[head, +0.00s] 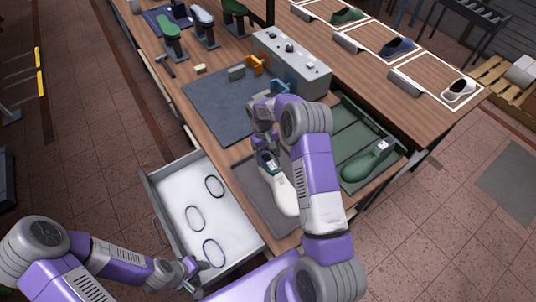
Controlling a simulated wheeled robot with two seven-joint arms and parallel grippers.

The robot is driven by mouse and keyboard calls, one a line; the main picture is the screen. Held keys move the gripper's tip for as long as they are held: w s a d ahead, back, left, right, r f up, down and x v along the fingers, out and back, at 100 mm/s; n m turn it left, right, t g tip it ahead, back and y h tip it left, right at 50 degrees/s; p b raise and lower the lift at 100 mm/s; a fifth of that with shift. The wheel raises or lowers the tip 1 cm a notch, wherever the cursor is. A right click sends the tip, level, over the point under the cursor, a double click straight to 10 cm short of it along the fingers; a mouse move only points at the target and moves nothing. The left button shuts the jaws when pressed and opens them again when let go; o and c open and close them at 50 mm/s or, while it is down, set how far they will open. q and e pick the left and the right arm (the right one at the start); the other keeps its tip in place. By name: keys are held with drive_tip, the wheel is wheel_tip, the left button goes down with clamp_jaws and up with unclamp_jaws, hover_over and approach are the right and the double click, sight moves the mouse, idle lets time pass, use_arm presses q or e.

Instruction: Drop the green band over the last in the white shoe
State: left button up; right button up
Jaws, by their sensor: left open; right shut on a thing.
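The white shoe (284,194) lies on a dark mat at the table's near edge, its toe toward me. A dark green last shows in its opening (268,161), partly hidden by my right arm. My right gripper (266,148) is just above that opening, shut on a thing. This looks like the green band, but it is mostly hidden, and I cannot tell whether it is around the last. My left gripper (191,276) is open and empty near the drawer's front corner.
The open white drawer (170,190) holds a black band (214,187), a grey band (195,218) and a blue band (213,253). A green last (366,164) lies in a green tray at right. A grey control box (292,62) stands behind my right arm.

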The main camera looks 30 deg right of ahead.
drive_tip(key=shift+s+f, duration=0.1)
drive_tip(key=shift+f, duration=0.15)
drive_tip(key=shift+c, duration=0.4)
drive_tip(key=o, duration=1.1)
drive_tip(key=shift+r, duration=0.1)
drive_tip(key=v, duration=0.7)
drive_tip(key=shift+r+b, duration=0.2)
drive_tip(key=shift+b, duration=0.2)
